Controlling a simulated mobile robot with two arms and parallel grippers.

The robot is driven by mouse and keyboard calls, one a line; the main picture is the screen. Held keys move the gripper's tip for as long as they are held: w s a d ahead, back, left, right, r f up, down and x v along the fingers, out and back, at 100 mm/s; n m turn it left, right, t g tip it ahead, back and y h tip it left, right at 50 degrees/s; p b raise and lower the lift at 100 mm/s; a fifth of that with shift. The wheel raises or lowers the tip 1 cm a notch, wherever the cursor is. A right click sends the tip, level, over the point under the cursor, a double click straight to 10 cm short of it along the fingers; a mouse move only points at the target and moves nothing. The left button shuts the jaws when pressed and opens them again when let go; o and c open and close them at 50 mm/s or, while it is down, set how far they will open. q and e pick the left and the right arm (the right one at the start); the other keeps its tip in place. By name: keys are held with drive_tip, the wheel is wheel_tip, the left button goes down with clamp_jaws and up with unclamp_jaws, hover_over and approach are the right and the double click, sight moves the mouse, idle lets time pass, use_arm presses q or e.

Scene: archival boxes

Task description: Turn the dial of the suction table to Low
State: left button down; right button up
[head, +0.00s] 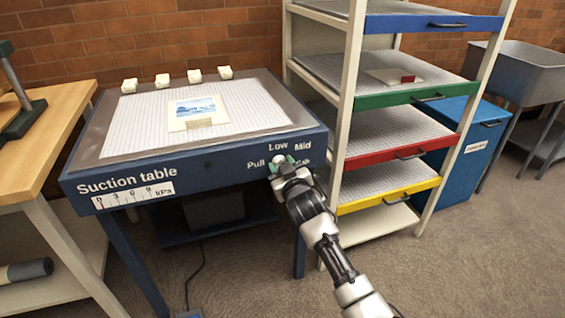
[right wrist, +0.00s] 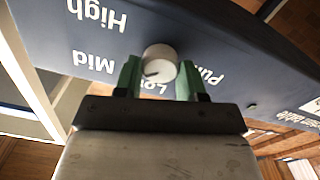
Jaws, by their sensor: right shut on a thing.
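The blue-framed suction table (head: 235,150) stands at the left centre. On its front face is the white round dial (head: 278,160), with "Low" and "Mid" above it and "Pull" to its left. My right gripper (head: 285,163) is at the dial. In the right wrist view the dial (right wrist: 159,62) sits between the green fingers of my right gripper (right wrist: 158,78), which is shut on it. The view is upside down; a dark mark on the dial lies towards its lower left, on the side of "Low" and "Mid". "Low" is partly hidden. My left gripper is not in view.
A gauge (head: 133,194) marked in kPa is on the table's front, its red mark near 0. A picture (head: 197,108) lies on the table top, with several white blocks behind. A rack with coloured drawers (head: 400,153) stands close to the right of my right arm.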

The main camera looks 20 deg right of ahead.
drive_tip(key=n+p, duration=0.2)
drive_tip(key=n, duration=0.4)
drive_tip(key=shift+a+p, duration=0.1)
drive_tip(key=shift+p, duration=0.3)
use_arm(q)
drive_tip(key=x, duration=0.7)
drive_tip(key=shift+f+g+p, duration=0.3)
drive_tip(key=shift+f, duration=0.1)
use_arm(e)
drive_tip(key=shift+n, duration=1.6)
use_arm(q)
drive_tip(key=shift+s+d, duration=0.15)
use_arm(e)
drive_tip(key=o, duration=0.9)
drive_tip(key=shift+o, duration=0.2)
